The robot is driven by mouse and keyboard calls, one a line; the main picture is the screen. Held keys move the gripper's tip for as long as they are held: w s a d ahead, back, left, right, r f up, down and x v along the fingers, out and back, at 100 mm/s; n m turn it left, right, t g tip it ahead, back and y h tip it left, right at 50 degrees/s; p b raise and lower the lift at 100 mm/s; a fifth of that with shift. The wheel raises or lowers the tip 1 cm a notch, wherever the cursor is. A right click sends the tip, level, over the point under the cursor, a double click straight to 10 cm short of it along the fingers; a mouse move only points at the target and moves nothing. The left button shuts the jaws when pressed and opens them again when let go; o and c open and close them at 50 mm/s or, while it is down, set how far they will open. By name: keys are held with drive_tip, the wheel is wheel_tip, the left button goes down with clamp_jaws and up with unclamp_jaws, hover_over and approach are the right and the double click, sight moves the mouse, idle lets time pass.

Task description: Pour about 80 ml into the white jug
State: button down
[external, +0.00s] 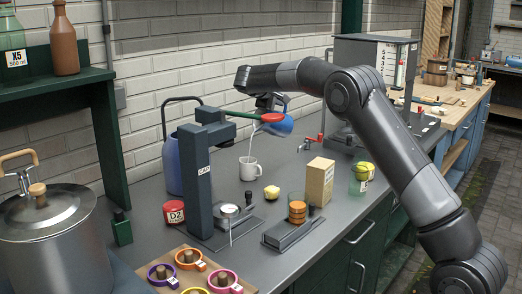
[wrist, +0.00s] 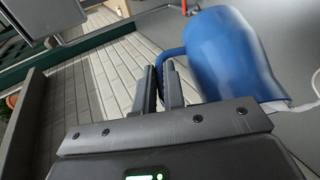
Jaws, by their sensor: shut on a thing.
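A blue jug (external: 282,127) hangs tilted from my gripper (external: 268,102) above the counter. In the wrist view the blue jug (wrist: 228,55) is tipped with its mouth to the lower right, and my gripper (wrist: 165,78) is shut on its handle. White liquid shows at its rim. A thin white stream (external: 252,142) falls from the jug toward a white mug-shaped jug (external: 249,170), upright on the counter below. The stream appears to reach its mouth. The liquid level inside it cannot be seen.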

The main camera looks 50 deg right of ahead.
sight(287, 115)
drive_tip(key=shift+s+d, duration=0.1)
drive_tip(key=shift+d, duration=0.05)
drive_tip(key=shift+a+r+h+p, duration=0.4)
drive_tip(key=shift+r+h, duration=0.1)
drive_tip(key=shift+h, duration=0.2)
idle(0.9)
drive_tip(key=shift+w+a+r+n+h, duration=0.2)
drive_tip(key=shift+w+a+n+h, duration=0.05)
drive_tip(key=shift+a+n+h, duration=0.05)
idle(0.6)
drive_tip(key=d+f+y, duration=0.1)
drive_tip(key=s+d+f+y, duration=0.1)
drive_tip(key=d, duration=0.1)
drive_tip(key=shift+m+y, duration=0.3)
drive_tip(key=shift+m, duration=0.1)
drive_tip(key=shift+s+d+f+m+t+y, duration=0.2)
drive_tip(key=shift+d+f+y, duration=0.2)
drive_tip(key=shift+f+y, duration=0.35)
drive_tip(key=shift+s+d+f+m+t+y, duration=0.1)
drive_tip(key=shift+d+f+m+y, duration=0.2)
drive_tip(key=shift+f+y, duration=0.45)
drive_tip(key=shift+d, duration=0.1)
idle(0.7)
